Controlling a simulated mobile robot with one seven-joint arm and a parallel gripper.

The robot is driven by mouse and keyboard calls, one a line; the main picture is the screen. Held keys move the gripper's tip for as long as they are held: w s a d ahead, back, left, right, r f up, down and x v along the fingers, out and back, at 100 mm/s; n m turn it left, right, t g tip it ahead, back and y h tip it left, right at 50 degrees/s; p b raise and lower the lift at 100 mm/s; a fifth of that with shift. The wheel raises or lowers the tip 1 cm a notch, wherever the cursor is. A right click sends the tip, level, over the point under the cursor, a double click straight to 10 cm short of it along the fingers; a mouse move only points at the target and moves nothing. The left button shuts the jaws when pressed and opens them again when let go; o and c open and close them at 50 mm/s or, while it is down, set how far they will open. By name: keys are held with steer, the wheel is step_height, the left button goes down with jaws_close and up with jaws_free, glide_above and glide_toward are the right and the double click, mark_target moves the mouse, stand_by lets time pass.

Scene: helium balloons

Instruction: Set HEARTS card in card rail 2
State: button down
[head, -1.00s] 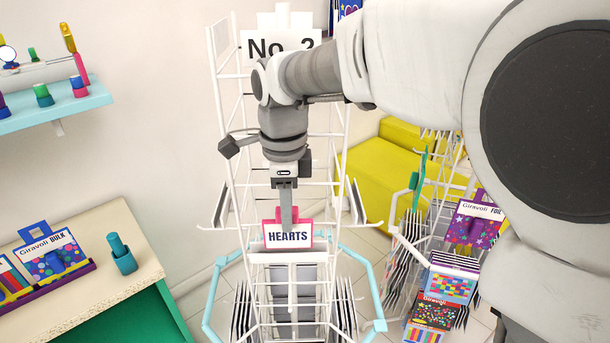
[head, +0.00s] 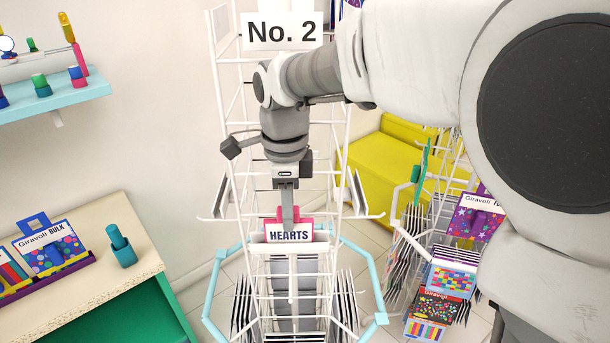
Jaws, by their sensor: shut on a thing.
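The HEARTS card (head: 288,234) is a white label with dark letters and a pink border, upright at the front of the white wire rack. My gripper (head: 288,212) points down and is shut on the card's top edge. The rack carries a white "No. 2" sign (head: 282,31) at its top. The card's lower edge is behind a pale rail (head: 290,248) on the rack's front; I cannot tell whether it rests in it.
A light-blue ring (head: 212,290) surrounds the rack's lower part. A wooden-topped counter (head: 115,245) with a teal bottle (head: 121,245) stands at left, below a blue shelf (head: 60,103). A yellow bench (head: 385,175) and another card rack (head: 430,245) stand at right.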

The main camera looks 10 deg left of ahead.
steer(key=c, duration=0.6)
jaws_free()
step_height(320, 180, up, 17)
steer(key=shift+r+p, duration=0.15)
steer(key=shift+p, duration=0.55)
steer(key=shift+d, duration=0.15)
steer(key=s+d+f+n+t, duration=0.2)
steer(key=s+d+n, duration=0.15)
steer(key=d, duration=0.35)
steer(key=s+d+f+n+t, duration=0.1)
steer(key=s+d+n, duration=0.1)
steer(key=d+n, duration=0.45)
steer(key=s+d+f+n+t, duration=0.1)
steer(key=s+d+f+n, duration=0.1)
steer(key=d+f, duration=0.1)
steer(key=s+d+f+n, duration=0.2)
steer(key=s+d+f, duration=0.1)
steer(key=s+d+f+n+t, duration=0.1)
steer(key=s+d+f+n, duration=0.1)
steer(key=s+d+f, duration=0.1)
steer(key=shift+s+d+t, duration=0.1)
steer(key=shift+d+t, duration=0.2)
steer(key=shift+d, duration=0.1)
